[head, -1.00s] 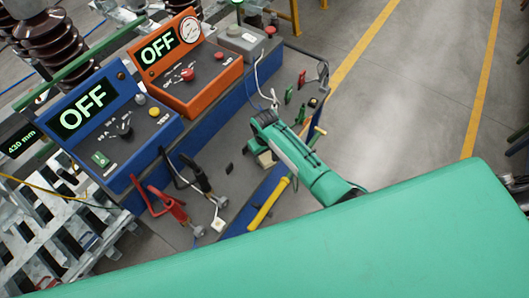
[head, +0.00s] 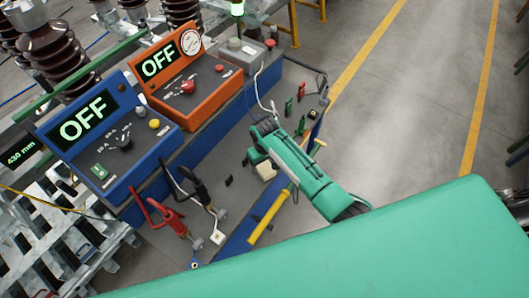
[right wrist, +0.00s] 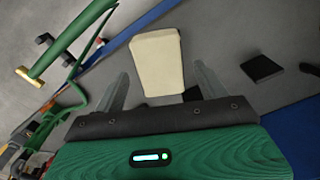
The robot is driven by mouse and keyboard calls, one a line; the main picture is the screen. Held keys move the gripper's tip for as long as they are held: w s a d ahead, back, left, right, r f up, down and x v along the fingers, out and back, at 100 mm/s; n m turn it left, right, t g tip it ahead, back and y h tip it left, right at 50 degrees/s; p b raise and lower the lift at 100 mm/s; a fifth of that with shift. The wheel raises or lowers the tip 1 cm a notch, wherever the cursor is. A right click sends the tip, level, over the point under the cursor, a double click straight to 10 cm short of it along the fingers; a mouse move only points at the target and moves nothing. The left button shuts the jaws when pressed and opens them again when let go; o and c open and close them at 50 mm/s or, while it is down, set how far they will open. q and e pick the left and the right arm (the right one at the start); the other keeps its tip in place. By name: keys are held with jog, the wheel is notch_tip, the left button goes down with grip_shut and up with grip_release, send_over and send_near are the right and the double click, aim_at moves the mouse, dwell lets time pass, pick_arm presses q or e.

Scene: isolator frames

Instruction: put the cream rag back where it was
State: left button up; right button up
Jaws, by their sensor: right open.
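The cream rag (head: 265,172) is a small pale block-like piece at the grey bench top, beside my right gripper. My right gripper (head: 257,163) is open and sits close over the bench near the yellow-handled tool; its fingertips are hard to make out in the head view. In the right wrist view the cream rag (right wrist: 157,58) shows just ahead of the open fingers (right wrist: 163,78), its near end roughly between them. I see no finger closed on it. Whether a finger touches it I cannot tell. My left gripper is not in view.
The blue OFF box (head: 100,135) and orange OFF box (head: 185,80) stand at the bench's back. Red and black clamps (head: 165,216) lie left of the gripper. A yellow handle (head: 268,218) lies along the front edge. Small dark blocks (right wrist: 262,67) lie right of the rag.

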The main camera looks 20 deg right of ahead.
aim_at(265, 166)
notch_tip(265, 166, up, 10)
jog(key=b, duration=0.1)
jog(key=shift+b, duration=0.35)
jog(key=shift+f, duration=0.1)
